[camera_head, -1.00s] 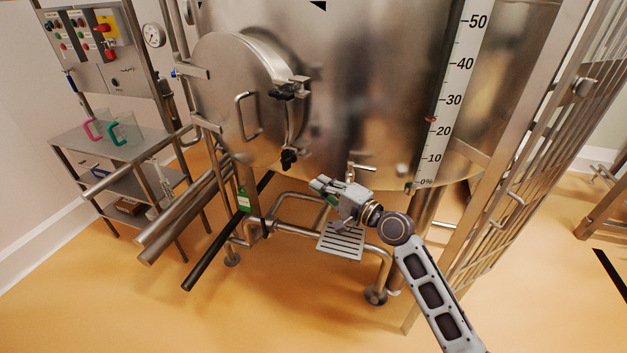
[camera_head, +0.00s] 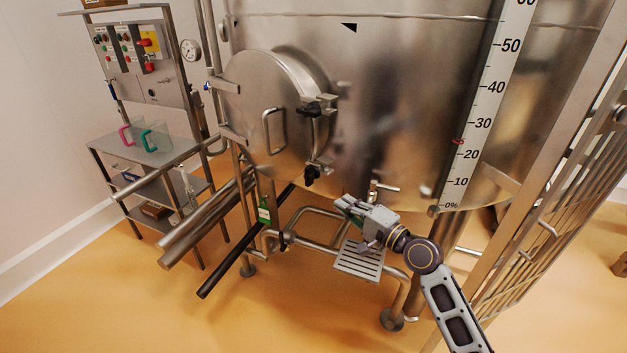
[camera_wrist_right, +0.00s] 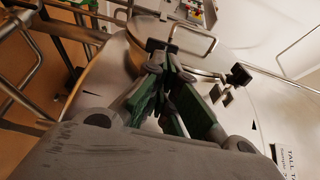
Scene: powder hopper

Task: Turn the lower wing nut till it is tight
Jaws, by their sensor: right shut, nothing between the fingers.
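The lower wing nut (camera_head: 311,175) is black and sits at the lower right edge of the round steel hatch (camera_head: 262,110). The upper wing nut (camera_head: 313,108) is a similar black part higher on the same edge. My right gripper (camera_head: 343,204) is shut and empty, below and to the right of the lower wing nut, apart from it in the head view. In the right wrist view its green-padded fingers (camera_wrist_right: 162,88) meet, and a black part just past their tips appears to be the lower wing nut (camera_wrist_right: 160,46). My left gripper is out of view.
A steel step (camera_head: 360,262) and pipes lie below my right gripper. A green tag (camera_head: 264,212) hangs left of it. A railing (camera_head: 560,215) stands at right. A cart with jugs (camera_head: 154,140) and a control panel (camera_head: 140,62) stand at left.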

